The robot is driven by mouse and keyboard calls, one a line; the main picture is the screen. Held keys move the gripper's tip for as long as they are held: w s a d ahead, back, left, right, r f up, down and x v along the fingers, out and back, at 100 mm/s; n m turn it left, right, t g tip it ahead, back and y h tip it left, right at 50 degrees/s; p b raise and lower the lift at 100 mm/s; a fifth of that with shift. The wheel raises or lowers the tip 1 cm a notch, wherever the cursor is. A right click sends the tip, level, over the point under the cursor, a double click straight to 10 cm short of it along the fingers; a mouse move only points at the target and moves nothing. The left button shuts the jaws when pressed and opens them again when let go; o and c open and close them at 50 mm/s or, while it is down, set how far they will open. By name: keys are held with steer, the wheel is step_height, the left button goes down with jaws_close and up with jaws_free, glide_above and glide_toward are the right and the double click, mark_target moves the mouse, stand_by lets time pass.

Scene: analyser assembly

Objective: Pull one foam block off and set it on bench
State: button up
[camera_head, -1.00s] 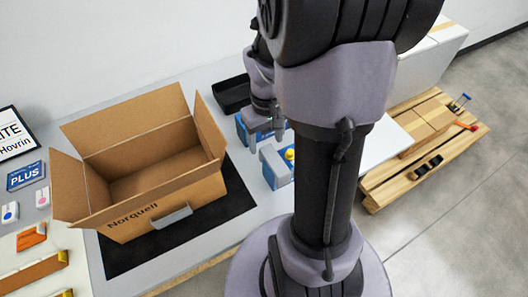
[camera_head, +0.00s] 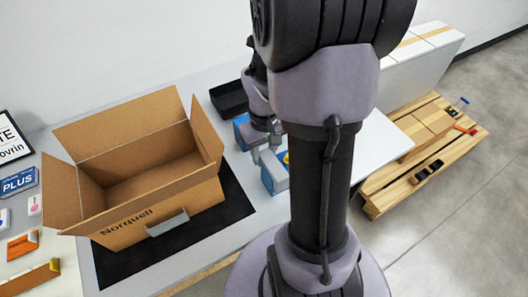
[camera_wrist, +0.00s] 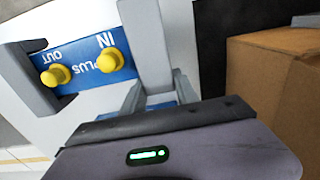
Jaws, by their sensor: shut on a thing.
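The analyser is a blue-faced unit with yellow caps marked IN and OUT (camera_wrist: 88,68). In the head view its blue side (camera_head: 268,182) shows on the bench, partly behind my arm. A grey foam block (camera_wrist: 146,40) crosses the analyser beside the IN cap. A second grey foam block (camera_wrist: 25,75) wraps its other end beside the OUT cap. My gripper (camera_wrist: 153,97) is shut on the foam block near the IN cap. In the head view my gripper (camera_head: 263,148) is low at the analyser; its fingertips are hard to make out.
An open cardboard box (camera_head: 150,205) stands on a black mat (camera_head: 235,195) to the left. A black tray (camera_head: 229,98) lies behind the analyser. White bench surface (camera_head: 375,140) is clear right of my arm. A wooden pallet (camera_head: 385,195) stands further right.

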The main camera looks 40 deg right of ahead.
jaws_close()
steer(key=shift+r+p, duration=0.4)
steer(key=shift+r, duration=0.05)
step_height(320, 180, up, 7)
steer(key=p, duration=0.6)
steer(key=shift+s+f, duration=0.1)
